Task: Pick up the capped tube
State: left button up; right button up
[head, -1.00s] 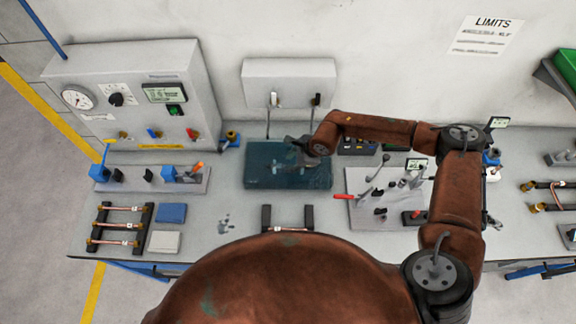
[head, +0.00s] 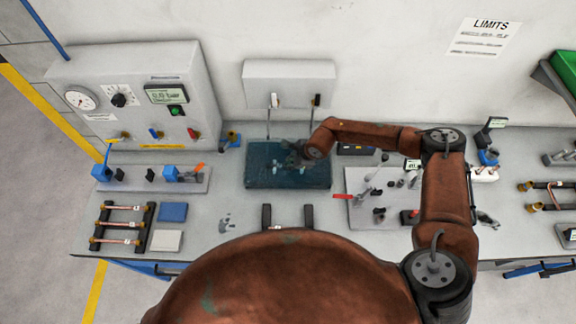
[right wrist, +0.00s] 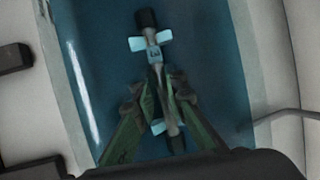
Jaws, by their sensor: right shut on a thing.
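The capped tube (right wrist: 152,52) shows in the right wrist view, with a dark cap at the top end, a dark cap at the lower end, a small label and pale blue tabs near both ends. My right gripper (right wrist: 158,92) is shut on its middle; the fingers hide part of it. In the head view my right gripper (head: 292,160) is over the blue water tank (head: 318,180), and the tube is too small to make out. I cannot tell whether the tube touches the tank's floor. My left gripper is not in view.
A pressure panel (head: 135,72) stands at the back left. A rack with copper tubes (head: 122,225) and two small pads are at the front left. A grey box (head: 289,82) is on the wall behind the tank. A tool board (head: 360,212) lies to the right.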

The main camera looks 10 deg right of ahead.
grip_shut()
jog(key=shift+r, duration=0.1)
jog(key=shift+r, duration=0.6)
jog(key=s+a+r+b, duration=0.5)
jog(key=s+a+r, duration=0.1)
jog(key=s+r, duration=0.65)
jog(key=s+d+f+n+g+b, duration=0.1)
jog(key=d+f+n+g+b, duration=0.1)
jog(key=d+n+g, duration=0.2)
jog(key=s+d+f+n+g+b, duration=0.2)
jog(key=d+f+n+g+b, duration=0.1)
jog(key=d+n, duration=0.8)
jog(key=n+g, duration=0.1)
jog(key=n, duration=0.3)
jog(key=shift+s+d+h, duration=0.2)
jog(key=shift+h, duration=0.2)
